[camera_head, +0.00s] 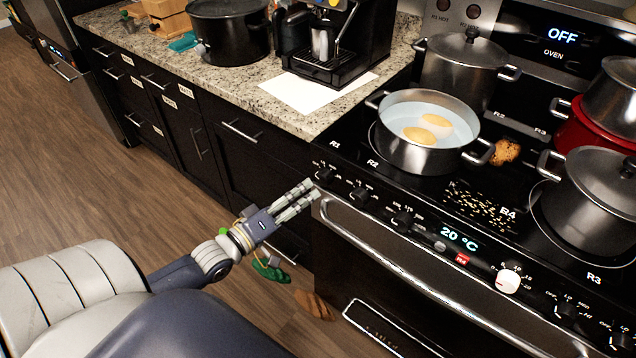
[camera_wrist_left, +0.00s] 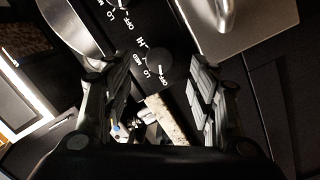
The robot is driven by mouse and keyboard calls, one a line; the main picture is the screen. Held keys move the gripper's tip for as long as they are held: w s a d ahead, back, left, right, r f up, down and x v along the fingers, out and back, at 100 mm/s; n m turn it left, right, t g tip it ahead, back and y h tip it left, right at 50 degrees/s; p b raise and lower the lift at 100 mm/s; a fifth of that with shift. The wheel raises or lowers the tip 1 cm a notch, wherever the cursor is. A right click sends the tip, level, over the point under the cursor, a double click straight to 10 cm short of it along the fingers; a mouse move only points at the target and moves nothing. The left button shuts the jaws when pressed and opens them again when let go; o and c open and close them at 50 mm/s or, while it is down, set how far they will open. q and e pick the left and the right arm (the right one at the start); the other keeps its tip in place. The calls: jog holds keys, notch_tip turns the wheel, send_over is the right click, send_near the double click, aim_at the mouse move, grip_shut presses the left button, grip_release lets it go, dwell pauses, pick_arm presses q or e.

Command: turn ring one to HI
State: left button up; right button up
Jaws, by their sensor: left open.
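The stove's leftmost front knob (camera_head: 325,174), nearest the R1 mark, is black and round. In the left wrist view the knob (camera_wrist_left: 158,64) sits just beyond and between my fingertips, ringed by OFF, LO, MED and HI. Its pale mark appears to point toward OFF. My left gripper (camera_head: 311,190) is open, with its two fingers at the stove's front-left corner, close to this knob. In the left wrist view the fingers (camera_wrist_left: 162,80) stand apart on either side with nothing held. Contact with the knob cannot be told. My right gripper is not in view.
A second knob (camera_head: 361,194) and a third knob (camera_head: 403,217) lie to the right. A white knob (camera_head: 508,281) is farther along. A pot with eggs (camera_head: 424,130) stands on R2. The oven handle (camera_head: 400,265) runs below the panel. A granite counter (camera_head: 250,88) borders the stove.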

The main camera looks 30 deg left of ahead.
aim_at(321, 181)
pick_arm(q)
jog(key=shift+w+d, duration=0.2)
jog(key=shift+w, duration=0.75)
jog(key=shift+w+d, duration=0.15)
jog(key=shift+w, duration=0.75)
jog(key=shift+w+d, duration=0.2)
jog(key=shift+w, duration=0.75)
jog(key=c, duration=1.1)
